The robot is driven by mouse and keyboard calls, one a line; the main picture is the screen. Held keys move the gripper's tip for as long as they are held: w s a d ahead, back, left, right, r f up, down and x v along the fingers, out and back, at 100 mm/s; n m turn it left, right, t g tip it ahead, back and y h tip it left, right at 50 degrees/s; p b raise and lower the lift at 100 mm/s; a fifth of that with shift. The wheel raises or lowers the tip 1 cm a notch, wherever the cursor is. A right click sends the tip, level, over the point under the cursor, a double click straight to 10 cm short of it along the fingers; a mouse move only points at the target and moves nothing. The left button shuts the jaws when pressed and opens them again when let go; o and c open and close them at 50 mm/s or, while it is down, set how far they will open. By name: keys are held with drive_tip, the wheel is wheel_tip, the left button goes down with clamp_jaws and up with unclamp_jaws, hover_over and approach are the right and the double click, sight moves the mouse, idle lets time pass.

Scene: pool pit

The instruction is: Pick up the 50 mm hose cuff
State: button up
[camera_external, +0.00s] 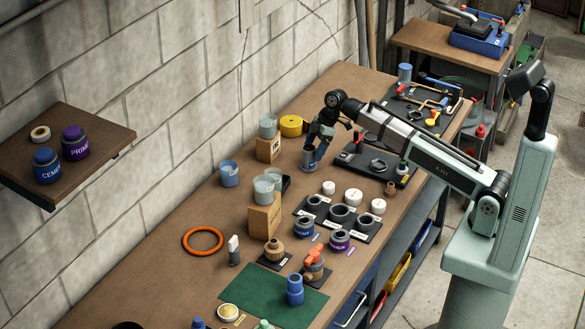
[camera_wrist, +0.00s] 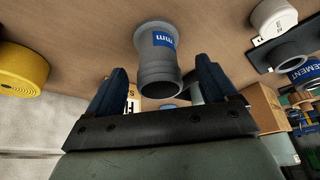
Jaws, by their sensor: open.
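The hose cuff, a grey tube with a flared end and a blue label ending in "mm" (camera_wrist: 157,68), is in the wrist view between my two dark blue fingers. It stands on the wooden bench, and in the external view the grey cuff (camera_external: 307,158) is below my wrist. My gripper (camera_wrist: 160,66) is open, with one finger on each side of the cuff and visible gaps beside it. In the external view my gripper (camera_external: 316,150) partly covers the cuff. The full number on the label is hidden.
A yellow roll (camera_external: 291,126) stands behind the cuff to the left. A black tray (camera_external: 352,158) lies close to its right. The wall runs along the left.

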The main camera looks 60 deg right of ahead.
sight(309, 157)
drive_tip(key=shift+x, duration=2.5)
drive_tip(key=shift+w, duration=0.15)
drive_tip(key=c, duration=1.1)
drive_tip(key=shift+r, duration=0.15)
